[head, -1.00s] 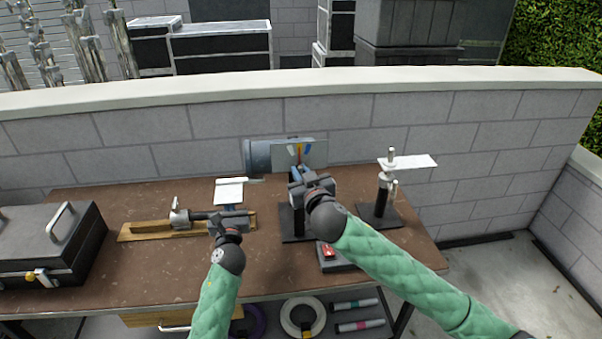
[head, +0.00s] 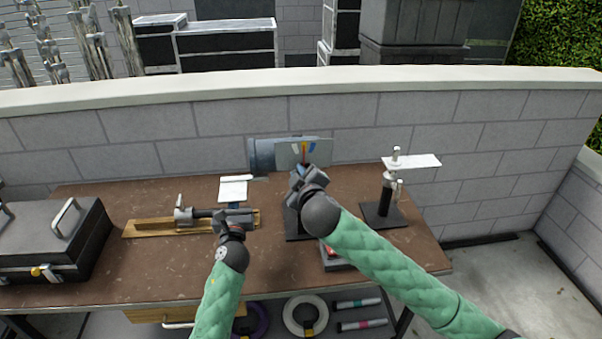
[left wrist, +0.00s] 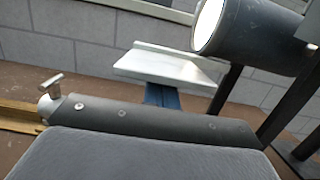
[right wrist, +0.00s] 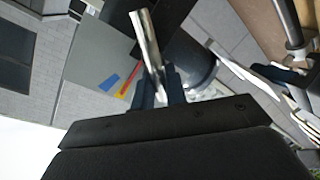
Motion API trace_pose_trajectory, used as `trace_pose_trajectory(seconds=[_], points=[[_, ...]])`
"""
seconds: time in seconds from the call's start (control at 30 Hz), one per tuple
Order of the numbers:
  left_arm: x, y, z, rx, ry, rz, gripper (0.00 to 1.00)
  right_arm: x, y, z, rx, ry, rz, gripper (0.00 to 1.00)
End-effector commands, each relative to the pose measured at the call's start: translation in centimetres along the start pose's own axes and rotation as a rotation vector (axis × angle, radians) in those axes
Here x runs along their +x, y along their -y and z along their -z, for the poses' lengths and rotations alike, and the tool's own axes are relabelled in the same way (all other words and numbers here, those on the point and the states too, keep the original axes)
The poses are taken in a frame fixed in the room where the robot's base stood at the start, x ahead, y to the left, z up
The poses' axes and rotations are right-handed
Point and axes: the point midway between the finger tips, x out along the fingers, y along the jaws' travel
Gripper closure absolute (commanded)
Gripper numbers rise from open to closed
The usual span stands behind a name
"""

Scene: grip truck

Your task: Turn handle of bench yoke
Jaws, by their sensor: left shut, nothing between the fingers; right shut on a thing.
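The bench yoke stands at the back middle of the brown bench. Its dark base (head: 297,229) and grey panel with coloured marks (head: 318,151) show, but my right arm hides much of it. My right gripper (head: 300,177) is shut on a metal handle bar (right wrist: 146,38). In the right wrist view the bar stands between its dark blue fingers (right wrist: 160,88), with the panel (right wrist: 100,62) behind. My left gripper (head: 235,205) is shut and empty, just in front of a small white plate (head: 233,190). The plate also shows in the left wrist view (left wrist: 165,65).
A wooden board (head: 150,228) with a metal fitting lies left of my left gripper. A black case (head: 50,240) is at far left. A stand with a white top plate (head: 415,161) is at right. A block wall (head: 150,120) closes the back.

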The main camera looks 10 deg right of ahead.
Motion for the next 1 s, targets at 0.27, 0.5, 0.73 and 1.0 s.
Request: trace_pose_trajectory(seconds=[0.27, 0.5, 0.73, 1.0], points=[[0.0, 0.0, 0.0, 0.000, 0.001, 0.000, 1.00, 0.1, 0.7, -0.1, -0.253, 0.051, 0.004, 1.00], [0.0, 0.0, -0.1, 0.000, 0.001, 0.000, 1.00, 0.2, 1.1, -0.3, -0.441, 0.089, 0.007, 1.00], [0.0, 0.0, -0.1, 0.000, 0.001, 0.000, 1.00, 0.3, 1.5, -0.5, -0.564, 0.113, 0.009, 1.00], [0.0, 0.0, -0.1, 0.000, 0.001, 0.000, 1.00, 0.3, 1.6, -0.6, -0.631, 0.126, 0.011, 1.00]])
